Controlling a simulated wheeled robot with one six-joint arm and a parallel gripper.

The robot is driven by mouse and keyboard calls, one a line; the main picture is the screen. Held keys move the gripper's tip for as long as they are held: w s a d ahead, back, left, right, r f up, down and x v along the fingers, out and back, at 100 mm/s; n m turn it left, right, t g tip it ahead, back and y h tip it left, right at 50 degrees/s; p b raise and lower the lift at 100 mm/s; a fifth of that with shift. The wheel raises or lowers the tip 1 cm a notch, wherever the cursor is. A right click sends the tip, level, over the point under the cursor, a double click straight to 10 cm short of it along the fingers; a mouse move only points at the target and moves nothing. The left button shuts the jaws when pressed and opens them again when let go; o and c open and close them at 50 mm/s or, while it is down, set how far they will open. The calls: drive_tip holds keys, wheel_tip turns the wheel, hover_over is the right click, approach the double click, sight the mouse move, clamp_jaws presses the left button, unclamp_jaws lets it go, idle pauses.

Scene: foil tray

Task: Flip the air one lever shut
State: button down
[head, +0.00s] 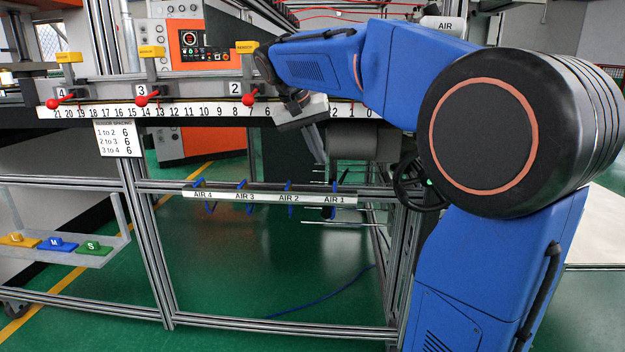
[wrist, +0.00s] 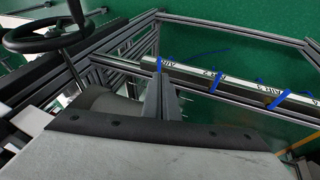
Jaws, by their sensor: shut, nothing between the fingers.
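The air one lever (head: 334,190) is a small blue lever at the right end of the white rail labelled AIR 4 to AIR 1 (head: 270,196). In the wrist view the lever (wrist: 158,65) stands just beyond the tips of my fingers. My gripper (head: 321,156) is shut and empty, pointing down just above and left of the lever in the head view. In the wrist view my dark gripper fingers (wrist: 160,82) are pressed together near the AIR 1 end of the rail. I cannot tell whether they touch the lever.
The blue AIR 2 lever (head: 289,187), AIR 3 lever (head: 240,185) and AIR 4 lever (head: 198,183) sit leftward along the rail. A numbered scale (head: 200,111) runs above. A black handwheel (head: 415,182) is close on the right. Open space lies below the rail.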

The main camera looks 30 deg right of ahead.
sight(335, 187)
drive_tip(key=shift+w+a+r, duration=0.25)
drive_tip(key=shift+w+a, duration=0.05)
drive_tip(key=shift+w, duration=0.3)
drive_tip(key=shift+f, duration=0.1)
drive_tip(key=x, duration=0.9)
drive_tip(key=shift+d+f, duration=0.3)
drive_tip(key=shift+f, duration=0.05)
